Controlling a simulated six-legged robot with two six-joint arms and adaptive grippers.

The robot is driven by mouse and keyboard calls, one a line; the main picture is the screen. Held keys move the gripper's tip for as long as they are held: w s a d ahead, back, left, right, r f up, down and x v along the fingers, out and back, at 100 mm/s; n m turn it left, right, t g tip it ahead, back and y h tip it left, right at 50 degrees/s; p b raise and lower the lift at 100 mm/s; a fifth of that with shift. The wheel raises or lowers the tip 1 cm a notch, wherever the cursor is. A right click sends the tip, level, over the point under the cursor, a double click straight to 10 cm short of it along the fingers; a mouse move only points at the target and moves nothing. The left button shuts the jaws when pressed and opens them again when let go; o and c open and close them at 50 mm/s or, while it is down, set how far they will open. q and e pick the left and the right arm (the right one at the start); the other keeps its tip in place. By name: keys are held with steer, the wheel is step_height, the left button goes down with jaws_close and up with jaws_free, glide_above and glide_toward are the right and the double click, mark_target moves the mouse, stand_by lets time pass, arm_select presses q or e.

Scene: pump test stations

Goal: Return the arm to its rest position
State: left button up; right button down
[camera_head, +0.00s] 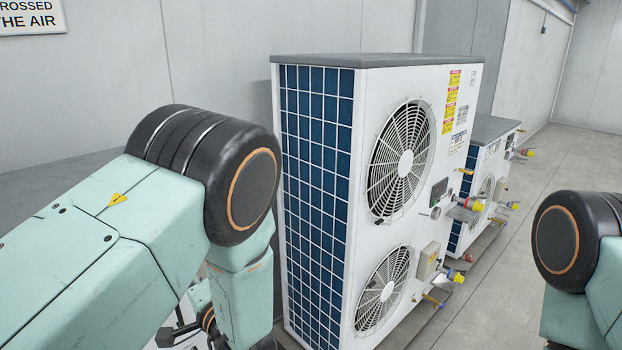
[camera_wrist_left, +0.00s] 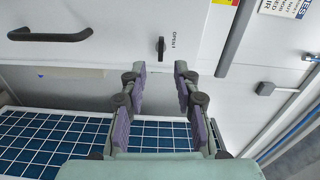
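My left gripper (camera_wrist_left: 160,72) shows in the left wrist view. Its two fingers with purple pads stand apart, and nothing is between them. Beyond the fingertips is a pale panel with a small dark latch (camera_wrist_left: 161,48) marked OPEN; I see no contact with it. In the head view my left arm (camera_head: 130,220) comes in from the left and bends down at a black joint, in front of the large pump unit's left side. Its gripper is mostly hidden there. My right arm (camera_head: 585,265) shows only in part at the right edge, and its gripper is out of view.
A large white pump unit (camera_head: 365,140) with two fans and a blue grid side stands close, just right of my left arm. A smaller unit (camera_head: 485,165) stands behind it. Valves (camera_head: 465,203) stick out on the right. Grey floor (camera_head: 575,150) is clear beyond.

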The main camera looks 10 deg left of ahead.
arm_select(q)
steer(key=s+d+f+n+g+h+b, duration=0.15)
steer(key=s+f+h, duration=0.25)
steer(key=f, duration=0.6)
steer(key=s+d+f+n+g+h+b, duration=0.1)
steer(key=s+d+f+n+h+b, duration=0.3)
steer(key=f, duration=0.6)
steer(key=s+d+f+n+g+h+b, duration=0.2)
steer(key=s+f+g+h+b, duration=0.3)
steer(key=s+f+g+b, duration=0.4)
steer(key=s+f+b, duration=0.6)
steer(key=s+f, duration=0.9)
steer(key=s, duration=0.4)
steer(key=shift+d+f+h+b, duration=0.15)
steer(key=shift+f+h+b, duration=0.2)
steer(key=shift+h, duration=0.05)
